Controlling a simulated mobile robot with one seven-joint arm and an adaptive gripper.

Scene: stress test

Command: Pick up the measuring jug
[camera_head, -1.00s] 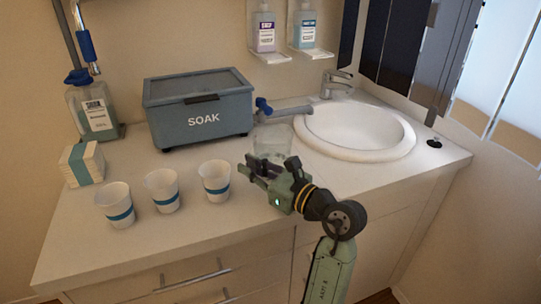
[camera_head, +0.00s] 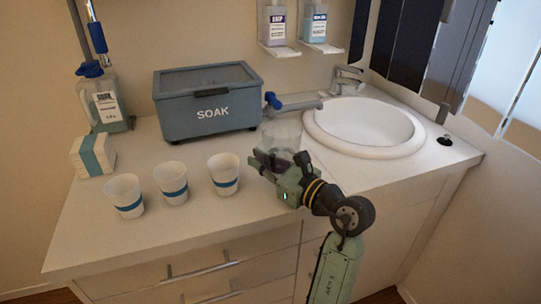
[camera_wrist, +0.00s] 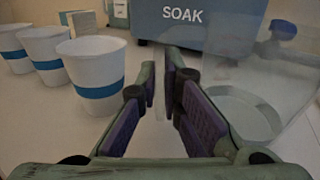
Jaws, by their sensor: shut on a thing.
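The measuring jug (camera_head: 282,131) is a clear, see-through vessel on the right part of the counter, between the SOAK box and the sink. In the wrist view its transparent wall and round base (camera_wrist: 238,112) fill the right side. My gripper (camera_head: 263,163) is at the jug's near side, its lower part partly hidden behind the fingers. In the wrist view my gripper (camera_wrist: 160,85) has its two fingers close together, shut on a thin, clear part of the jug, seemingly its handle. The jug looks upright; whether its base touches the counter is hard to tell.
Paper cups with blue bands (camera_head: 223,174) stand left of my gripper. The sink (camera_head: 365,150) is to the right. A bottle (camera_head: 105,105) and small box (camera_head: 92,157) stand far left.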

